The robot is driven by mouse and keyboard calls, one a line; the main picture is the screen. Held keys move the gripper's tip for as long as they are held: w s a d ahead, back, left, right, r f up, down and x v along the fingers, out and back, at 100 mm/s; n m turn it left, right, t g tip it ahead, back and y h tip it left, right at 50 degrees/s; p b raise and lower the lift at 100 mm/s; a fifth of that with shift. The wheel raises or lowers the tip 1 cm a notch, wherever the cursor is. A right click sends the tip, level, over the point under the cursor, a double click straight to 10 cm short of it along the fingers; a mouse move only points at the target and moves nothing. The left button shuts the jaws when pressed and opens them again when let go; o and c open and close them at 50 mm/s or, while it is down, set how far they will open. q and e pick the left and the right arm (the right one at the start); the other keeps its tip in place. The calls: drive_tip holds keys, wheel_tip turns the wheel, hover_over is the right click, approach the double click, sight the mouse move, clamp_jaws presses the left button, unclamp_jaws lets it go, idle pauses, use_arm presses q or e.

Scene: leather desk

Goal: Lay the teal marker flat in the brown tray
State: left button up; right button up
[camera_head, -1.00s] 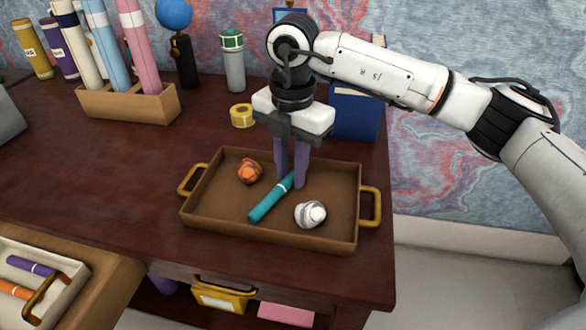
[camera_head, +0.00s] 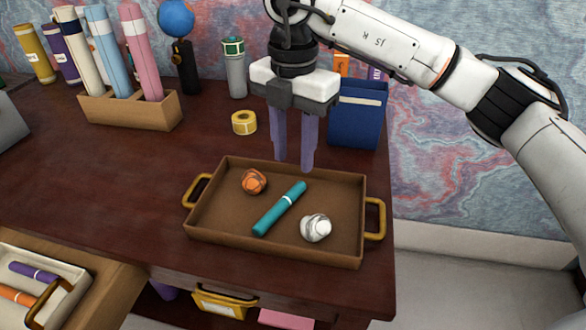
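The teal marker (camera_head: 279,209) lies flat on the floor of the brown tray (camera_head: 218,225), slanting from lower left to upper right. It has a pale band near its upper end. An orange crumpled ball (camera_head: 254,182) lies in the tray to its left, and a white and grey ball (camera_head: 315,228) to its right. My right gripper (camera_head: 293,165) points down above the back part of the tray, fingers apart with nothing between them, clear of the marker. My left gripper is not in view.
A yellow tape roll (camera_head: 244,122) and a blue box (camera_head: 357,115) stand behind the tray. A wooden holder (camera_head: 130,110) with rolled tubes stands at the back left. An open drawer (camera_head: 110,285) with purple and orange markers is at the lower left. The desk left of the tray is clear.

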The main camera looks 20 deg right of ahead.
wheel_tip(320, 180, up, 5)
drive_tip(key=shift+w+f, duration=0.1)
